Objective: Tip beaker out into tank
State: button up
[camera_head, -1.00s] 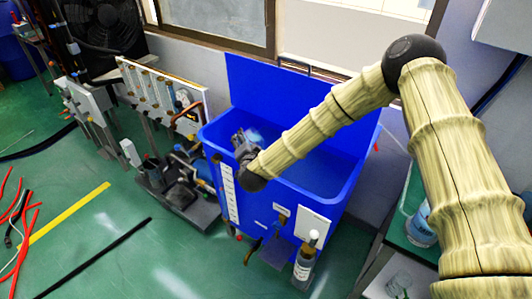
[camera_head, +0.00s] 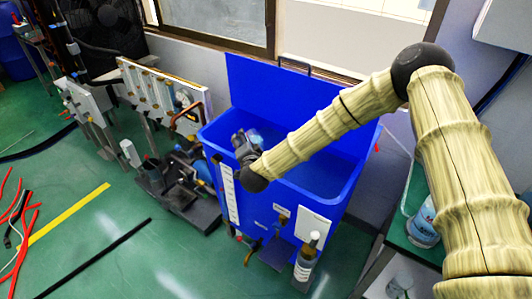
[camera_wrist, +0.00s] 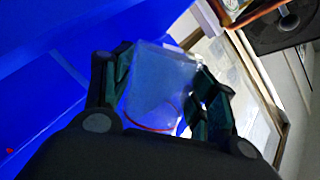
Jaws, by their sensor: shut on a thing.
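The blue tank (camera_head: 325,205) stands in the middle of the head view with its top open and a raised blue back panel. My gripper (camera_head: 247,144) is over the tank's left part, near its front left rim. In the wrist view my gripper (camera_wrist: 160,95) is shut on a clear beaker (camera_wrist: 158,85), with one dark finger on each side. The beaker looks tilted, and a red line shows near its lower edge. In the head view the beaker (camera_head: 262,137) is only a pale patch beyond the gripper. I cannot tell whether liquid is in it.
A pump assembly (camera_head: 180,185) stands left of the tank. A bottle (camera_head: 306,258) stands at the tank's front. A shelf at right holds a white and blue container (camera_head: 424,222) and a glass (camera_head: 399,285).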

jog(key=shift+r+m+y, duration=0.3)
jog(key=shift+r+m, duration=0.1)
jog(key=shift+m, duration=0.1)
dwell(0.6)
jog(key=shift+f+m+y+b, duration=0.3)
jog(key=shift+m+b, duration=0.4)
jog(key=shift+b, duration=0.1)
dwell(0.6)
jog(key=shift+w+d+r+m+b, duration=0.1)
jog(key=shift+d+r+m+b, duration=0.35)
jog(key=shift+d+m+b, duration=0.4)
dwell(0.6)
jog(key=shift+d+r+m+y+b, duration=0.1)
jog(key=shift+r+m+y+b, duration=0.6)
jog(key=shift+b, duration=0.7)
dwell(0.3)
